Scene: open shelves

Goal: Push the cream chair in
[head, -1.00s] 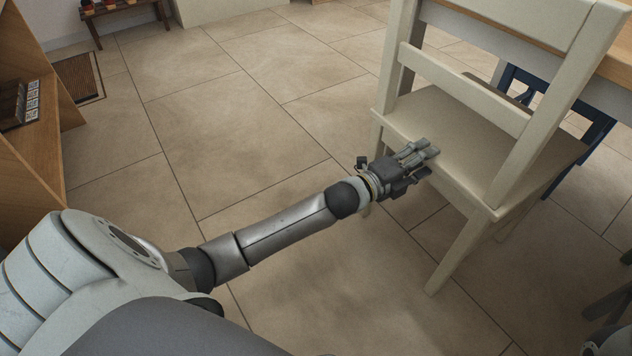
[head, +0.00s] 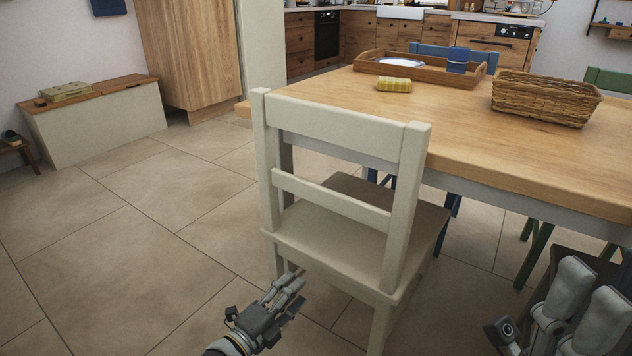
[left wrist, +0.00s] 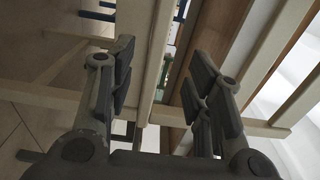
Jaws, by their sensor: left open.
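The cream chair (head: 338,205) stands upright in the middle of the head view. Its back faces me and its seat points toward the wooden table (head: 480,140), with the front of the seat close to the table edge. My left gripper (head: 288,284) is open and empty, low at the rear left edge of the seat; I cannot tell whether it touches. In the left wrist view its fingers (left wrist: 158,62) are spread, with cream bars (left wrist: 152,65), likely of the chair, beyond them. My right gripper (head: 570,310) is at the lower right, its opening unclear.
A wooden tray (head: 425,68), a yellow block (head: 394,84) and a wicker basket (head: 545,98) are on the table. Blue chair parts (head: 448,215) show beyond the seat. A green chair (head: 535,250) is at the right. The tiled floor (head: 130,250) at left is clear.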

